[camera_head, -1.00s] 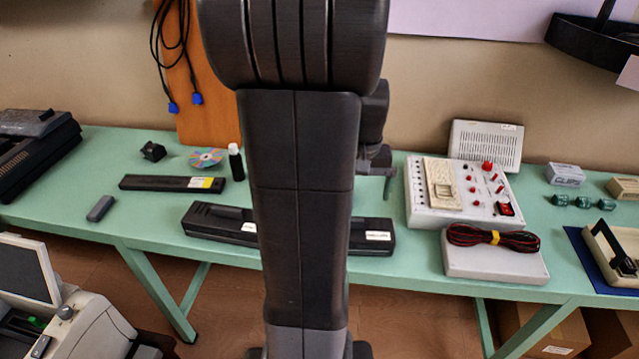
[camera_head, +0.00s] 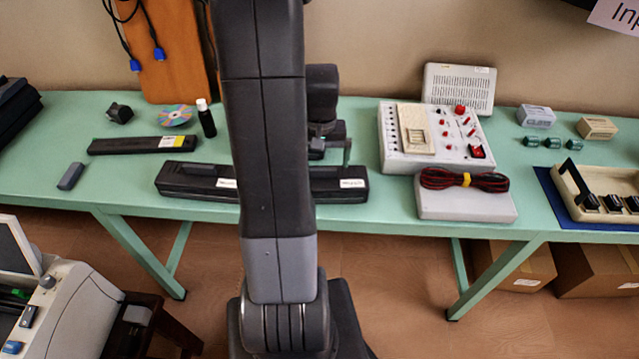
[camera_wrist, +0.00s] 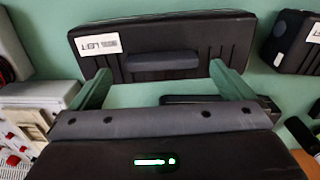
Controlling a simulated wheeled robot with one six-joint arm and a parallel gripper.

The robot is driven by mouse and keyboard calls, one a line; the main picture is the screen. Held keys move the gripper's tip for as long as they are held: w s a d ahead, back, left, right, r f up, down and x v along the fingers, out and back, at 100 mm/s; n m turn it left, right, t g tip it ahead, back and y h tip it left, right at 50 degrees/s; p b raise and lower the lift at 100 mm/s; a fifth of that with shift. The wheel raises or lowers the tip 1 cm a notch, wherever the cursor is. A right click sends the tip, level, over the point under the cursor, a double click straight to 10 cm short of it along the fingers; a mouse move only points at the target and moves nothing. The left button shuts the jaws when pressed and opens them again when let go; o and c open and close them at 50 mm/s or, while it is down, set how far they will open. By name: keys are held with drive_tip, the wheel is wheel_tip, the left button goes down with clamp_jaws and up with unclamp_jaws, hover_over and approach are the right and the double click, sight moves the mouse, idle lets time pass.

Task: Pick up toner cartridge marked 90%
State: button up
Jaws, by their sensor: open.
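Two black toner cartridges lie at the table's front edge. The right one (camera_head: 336,192) is partly hidden by my arm; the left one (camera_head: 190,188) shows most of its length. Both bear white labels, too small to read in the head view. In the wrist view, one cartridge (camera_wrist: 200,42) with a raised handle (camera_wrist: 162,61) lies ahead of my gripper (camera_wrist: 160,69); its label reads something like "LEFT", and the percentage is not clear. My gripper is open, its green fingers apart on either side of the handle, with nothing visibly held. The other cartridge (camera_wrist: 298,42) is at the right.
A white control box (camera_head: 400,165) and a pale box with a red-black cable (camera_head: 465,205) stand right of the cartridges. The table's front edge is close.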

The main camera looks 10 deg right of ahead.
sight(320, 168)
drive_tip(key=shift+w+a+f, duration=0.1)
drive_tip(key=shift+f, duration=1.6)
drive_tip(key=shift+c, duration=0.4)
drive_tip(key=c, duration=1.9)
